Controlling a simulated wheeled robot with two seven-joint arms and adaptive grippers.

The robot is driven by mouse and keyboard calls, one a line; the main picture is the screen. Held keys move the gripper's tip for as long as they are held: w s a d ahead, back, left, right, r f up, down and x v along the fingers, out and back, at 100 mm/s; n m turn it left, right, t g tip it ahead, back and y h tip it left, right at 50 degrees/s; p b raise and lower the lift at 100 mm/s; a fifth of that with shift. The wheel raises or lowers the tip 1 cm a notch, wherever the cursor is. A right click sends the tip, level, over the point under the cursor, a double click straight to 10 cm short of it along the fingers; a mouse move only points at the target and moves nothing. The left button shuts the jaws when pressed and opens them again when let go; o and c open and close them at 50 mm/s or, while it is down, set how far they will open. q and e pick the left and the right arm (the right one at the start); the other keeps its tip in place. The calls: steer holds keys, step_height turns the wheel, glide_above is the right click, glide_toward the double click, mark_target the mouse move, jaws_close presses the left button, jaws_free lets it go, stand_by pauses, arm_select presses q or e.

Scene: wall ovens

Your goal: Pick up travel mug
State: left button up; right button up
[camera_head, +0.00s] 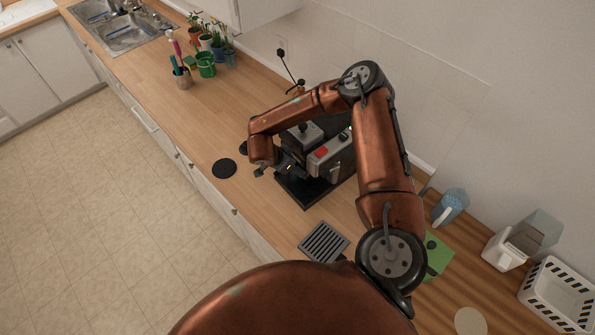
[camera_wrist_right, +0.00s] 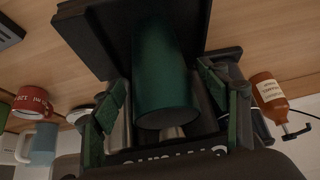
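The travel mug, a dark green cylinder (camera_wrist_right: 165,75), shows in the right wrist view in front of a black base plate. My right gripper (camera_wrist_right: 160,88) has its two fingers apart, one on each side of the mug. I see no clear grip on it. In the head view my right gripper (camera_head: 276,170) is at the front of the coffee machine (camera_head: 332,152). The mug cannot be made out there, behind the gripper and arm. My left gripper is in neither view.
A blue pitcher (camera_head: 450,207) and a white basket (camera_head: 560,292) stand at the right. The wrist view shows an orange bottle (camera_wrist_right: 268,92) and a red mug (camera_wrist_right: 32,103).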

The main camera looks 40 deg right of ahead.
steer(key=c, duration=1.7)
jaws_close()
steer(key=shift+r, duration=0.2)
